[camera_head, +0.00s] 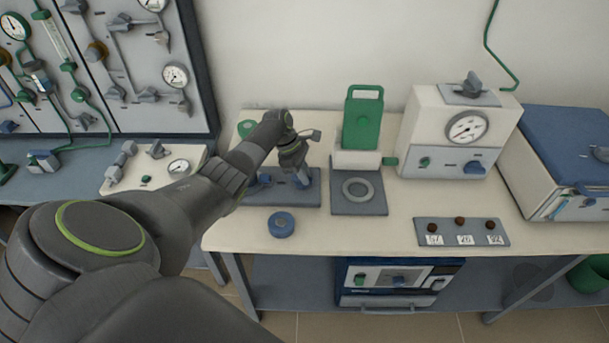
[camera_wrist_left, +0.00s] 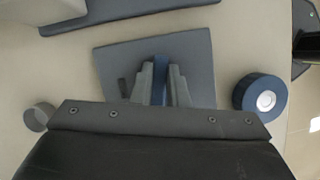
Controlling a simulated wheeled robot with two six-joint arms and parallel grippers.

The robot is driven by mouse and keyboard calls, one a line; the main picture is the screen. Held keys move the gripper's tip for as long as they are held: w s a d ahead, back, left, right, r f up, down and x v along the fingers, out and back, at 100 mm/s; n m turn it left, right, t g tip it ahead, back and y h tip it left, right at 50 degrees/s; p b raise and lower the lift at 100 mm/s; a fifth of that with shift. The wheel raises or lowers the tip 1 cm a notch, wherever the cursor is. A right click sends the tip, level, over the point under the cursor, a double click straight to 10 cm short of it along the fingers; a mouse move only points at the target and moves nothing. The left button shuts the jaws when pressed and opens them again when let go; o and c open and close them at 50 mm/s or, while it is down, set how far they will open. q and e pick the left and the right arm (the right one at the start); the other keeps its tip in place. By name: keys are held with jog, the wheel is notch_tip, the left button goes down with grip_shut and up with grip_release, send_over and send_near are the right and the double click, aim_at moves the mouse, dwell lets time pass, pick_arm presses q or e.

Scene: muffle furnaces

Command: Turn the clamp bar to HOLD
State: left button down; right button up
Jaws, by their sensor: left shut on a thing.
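My left gripper (camera_head: 301,185) reaches down over a grey-blue base plate (camera_head: 272,199) on the bench. In the left wrist view, its two grey fingers (camera_wrist_left: 160,88) are shut on a narrow blue bar, the clamp bar (camera_wrist_left: 160,68), which stands above the plate (camera_wrist_left: 112,62). The fingers press it from both sides. In the head view, my arm and gripper hide most of the clamp bar. I cannot read a HOLD mark in either view. My right gripper is not in view.
A blue round puck (camera_head: 282,225) lies in front of the plate. A grey plate with a ring (camera_head: 358,205) and a green upright piece (camera_head: 362,122) stand to the right. Beyond are a white gauge box (camera_head: 432,135) and a three-knob strip (camera_head: 455,240).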

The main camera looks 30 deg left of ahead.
pick_arm(q)
jog(key=m+g+b, duration=0.1)
jog(key=m, duration=0.1)
jog(key=m+b, duration=0.2)
jog(key=shift+s+f+m+g, duration=0.1)
jog(key=shift+f+m+g, duration=0.05)
jog(key=shift+m+g, duration=0.2)
jog(key=m+g+b, duration=0.2)
jog(key=m+b, duration=0.1)
jog(key=m, duration=0.1)
jog(key=shift+s+m, duration=0.15)
jog(key=shift+m, duration=0.1)
jog(key=m+g+y+b, duration=0.1)
jog(key=m+b, duration=0.1)
jog(key=m, duration=0.1)
jog(key=shift+s+a+b, duration=0.1)
jog(key=shift+b, duration=0.2)
jog(key=shift+a+m+g+y+b, duration=0.1)
jog(key=shift+m+g+y+b, duration=0.3)
jog(key=shift+m, duration=1)
jog(key=shift+r, duration=0.2)
jog(key=c, duration=1.4)
grip_release()
jog(key=shift+c, duration=0.2)
jog(key=shift+r, duration=0.1)
